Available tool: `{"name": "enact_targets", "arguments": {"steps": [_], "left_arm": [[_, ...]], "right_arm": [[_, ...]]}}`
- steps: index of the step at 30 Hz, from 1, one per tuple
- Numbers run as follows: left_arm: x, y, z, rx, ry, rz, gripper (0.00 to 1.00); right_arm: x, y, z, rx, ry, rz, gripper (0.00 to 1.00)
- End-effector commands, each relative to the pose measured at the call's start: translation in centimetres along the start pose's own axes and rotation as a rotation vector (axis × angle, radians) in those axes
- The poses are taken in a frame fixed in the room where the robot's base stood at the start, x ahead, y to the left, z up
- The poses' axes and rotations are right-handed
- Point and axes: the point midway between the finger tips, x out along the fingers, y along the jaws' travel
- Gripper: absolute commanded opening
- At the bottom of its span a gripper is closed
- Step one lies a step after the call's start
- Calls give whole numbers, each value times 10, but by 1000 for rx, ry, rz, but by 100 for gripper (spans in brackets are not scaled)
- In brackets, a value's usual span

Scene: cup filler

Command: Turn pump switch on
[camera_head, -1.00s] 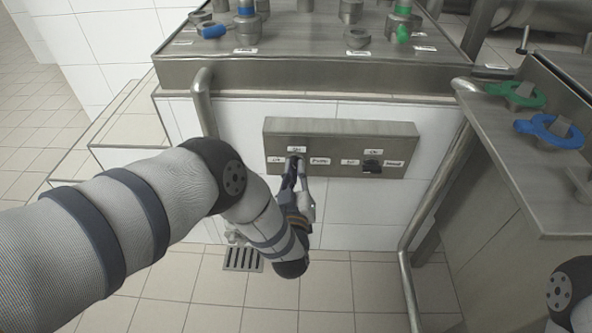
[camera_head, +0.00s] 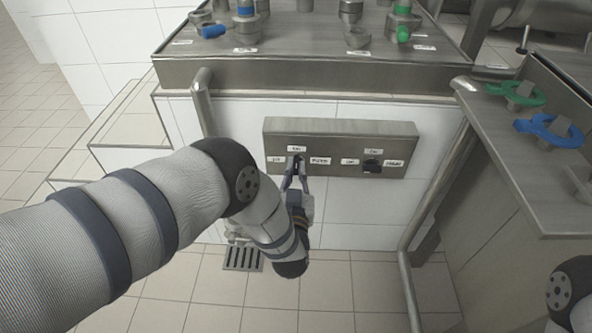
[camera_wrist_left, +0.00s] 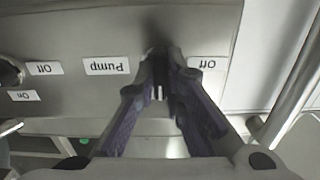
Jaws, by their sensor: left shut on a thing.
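The steel switch panel (camera_head: 340,130) is on the white tiled front below the steel counter. Its left knob is the dark pump switch (camera_head: 293,159), beside the "Pump" label (camera_head: 320,161), with an "Off" label at its left. My left gripper (camera_head: 296,165) reaches it from below and is shut on it. In the left wrist view the panel is upside down, and the fingers (camera_wrist_left: 162,62) close around the dark knob between the "Pump" label (camera_wrist_left: 106,66) and an "Off" label (camera_wrist_left: 208,63). The fingers partly hide the knob, so I cannot tell its exact angle. My right gripper is out of view.
A second dark knob (camera_head: 371,166) is at the panel's right. A vertical steel handrail (camera_head: 203,105) stands left of the panel. A steel side table (camera_head: 535,165) with a green and a blue ring tool is at the right. The floor below has a drain grate (camera_head: 243,259).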

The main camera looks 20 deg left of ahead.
Motion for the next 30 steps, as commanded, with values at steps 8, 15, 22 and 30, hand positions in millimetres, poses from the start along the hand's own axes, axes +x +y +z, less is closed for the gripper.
{"name": "enact_targets", "arguments": {"steps": [8, 15, 22, 30], "left_arm": [[-2, 0, 2, 4, -5, 1, 0], [-1, 0, 1, 2, -3, 1, 30], [-9, 0, 2, 1, -5, 2, 30], [-78, 1, 2, 2, -7, 5, 30]], "right_arm": [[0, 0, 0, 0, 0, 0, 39], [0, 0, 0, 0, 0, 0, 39], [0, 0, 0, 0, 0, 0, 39], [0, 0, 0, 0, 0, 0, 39]]}}
